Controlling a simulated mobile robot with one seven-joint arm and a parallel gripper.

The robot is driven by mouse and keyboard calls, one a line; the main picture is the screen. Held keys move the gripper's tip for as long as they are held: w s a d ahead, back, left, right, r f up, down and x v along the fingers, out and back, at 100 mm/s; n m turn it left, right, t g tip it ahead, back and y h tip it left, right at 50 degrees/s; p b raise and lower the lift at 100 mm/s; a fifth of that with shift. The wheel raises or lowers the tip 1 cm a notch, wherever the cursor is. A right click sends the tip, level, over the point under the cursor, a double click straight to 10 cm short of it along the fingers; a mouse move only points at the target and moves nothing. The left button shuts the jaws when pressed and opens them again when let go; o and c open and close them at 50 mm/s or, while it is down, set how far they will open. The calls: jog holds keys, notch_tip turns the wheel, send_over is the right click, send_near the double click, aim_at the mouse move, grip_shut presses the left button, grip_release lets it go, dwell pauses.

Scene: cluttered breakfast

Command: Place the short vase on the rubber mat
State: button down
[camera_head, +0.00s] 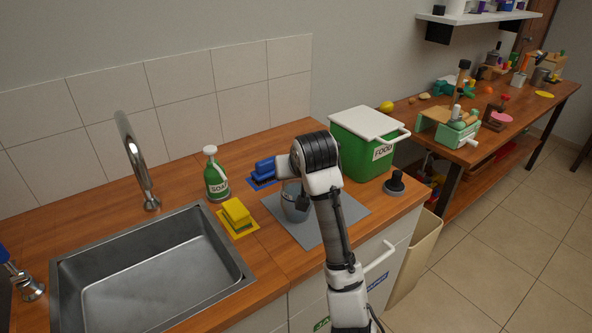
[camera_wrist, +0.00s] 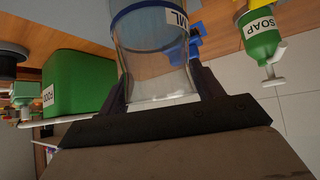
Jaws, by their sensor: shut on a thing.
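A short, clear glass vessel with a white label, which fits the short vase (camera_wrist: 150,55), is between the two dark fingers of my gripper (camera_wrist: 160,88) in the wrist view. My gripper is shut on it. In the head view the vase (camera_head: 295,206) looks greyish and upright, over the left part of the grey rubber mat (camera_head: 305,236). My arm hides its right side and part of the mat. I cannot tell whether its base touches the mat or is slightly above it.
A yellow sponge (camera_head: 237,212) and blue sponges (camera_head: 264,169) lie left of and behind the mat. A green soap bottle (camera_head: 216,177) stands further left, near the sink (camera_head: 150,275). A green food bin (camera_head: 362,155) and a black-handled object (camera_head: 395,184) stand to the right.

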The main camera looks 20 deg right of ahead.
jog(key=shift+r, duration=0.1)
jog(key=shift+c, duration=1.3)
grip_release()
jog(key=p+v, duration=0.1)
jog(key=v, duration=1.1)
